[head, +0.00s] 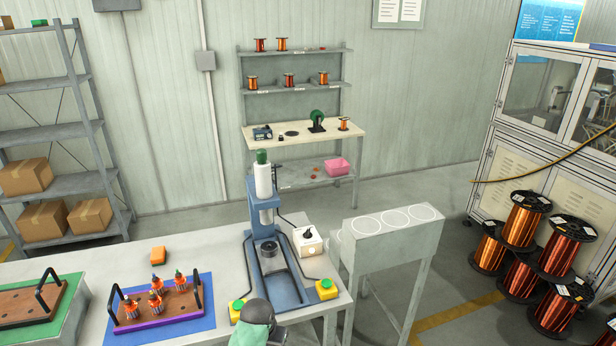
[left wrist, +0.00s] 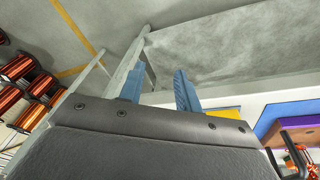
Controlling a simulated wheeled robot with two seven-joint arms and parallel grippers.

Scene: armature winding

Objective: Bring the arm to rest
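In the left wrist view my left gripper (left wrist: 159,90) shows as two blue fingers beyond a dark grey body. The fingers are apart, with nothing visible between them. Grey floor, a table edge and table legs show behind them. In the head view a grey and green rounded part, likely of my arm, shows at the bottom edge near the blue press (head: 279,295); I cannot make out fingers there. My right gripper is in neither view.
A purple-edged tray (head: 160,323) with several copper-wound armatures lies on a blue mat (head: 207,298) on the workbench (head: 215,260). A grey stand (head: 390,234) is right of the bench. Copper spools (head: 525,222) stand far right.

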